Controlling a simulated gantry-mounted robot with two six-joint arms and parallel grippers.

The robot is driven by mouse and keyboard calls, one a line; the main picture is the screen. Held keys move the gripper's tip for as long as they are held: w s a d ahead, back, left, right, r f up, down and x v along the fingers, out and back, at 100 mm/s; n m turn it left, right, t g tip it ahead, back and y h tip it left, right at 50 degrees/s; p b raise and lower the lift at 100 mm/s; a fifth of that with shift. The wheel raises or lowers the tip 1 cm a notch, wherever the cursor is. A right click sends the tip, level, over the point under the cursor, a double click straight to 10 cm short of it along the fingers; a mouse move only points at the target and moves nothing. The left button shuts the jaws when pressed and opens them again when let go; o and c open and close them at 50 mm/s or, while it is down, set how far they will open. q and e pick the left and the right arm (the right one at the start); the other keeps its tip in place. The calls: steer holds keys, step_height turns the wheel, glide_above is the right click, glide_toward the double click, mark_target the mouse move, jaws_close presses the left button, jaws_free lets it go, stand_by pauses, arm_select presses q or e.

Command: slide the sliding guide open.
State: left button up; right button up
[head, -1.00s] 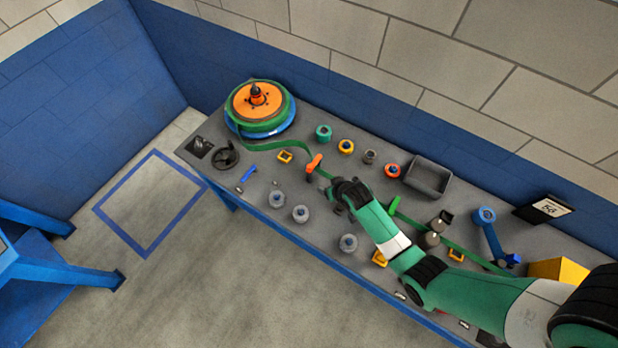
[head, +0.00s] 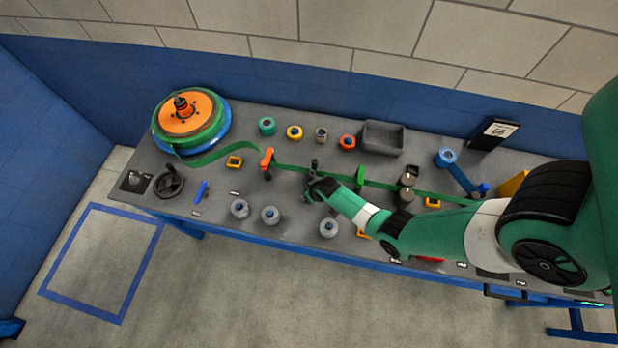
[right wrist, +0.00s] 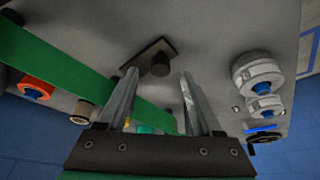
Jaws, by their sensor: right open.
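The green strip (head: 420,192) runs along the grey bench from the reel (head: 187,112) past an orange upright piece (head: 267,160) and a green upright piece (head: 360,177). A small dark post (head: 314,167) stands by the strip between them. In the right wrist view a dark plate with a round knob (right wrist: 159,64) lies just beyond the fingertips. I cannot tell for certain which piece is the sliding guide. My right gripper (head: 317,188) is over the bench beside the post; its fingers (right wrist: 158,78) are apart with nothing held between them. My left gripper is not in view.
Several grey spools (head: 270,215) stand along the front edge. Coloured rollers (head: 294,132) and a grey bin (head: 382,138) are at the back. A handwheel (head: 168,183) and a blue lever (head: 201,192) are at the left. A blue crank arm (head: 459,174) is at the right.

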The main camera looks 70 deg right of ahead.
steer(key=b+x, duration=0.1)
steer(key=x, duration=0.1)
steer(key=shift+w+d+f, duration=0.1)
steer(key=shift+f, duration=0.1)
jaws_close()
stand_by(1.3)
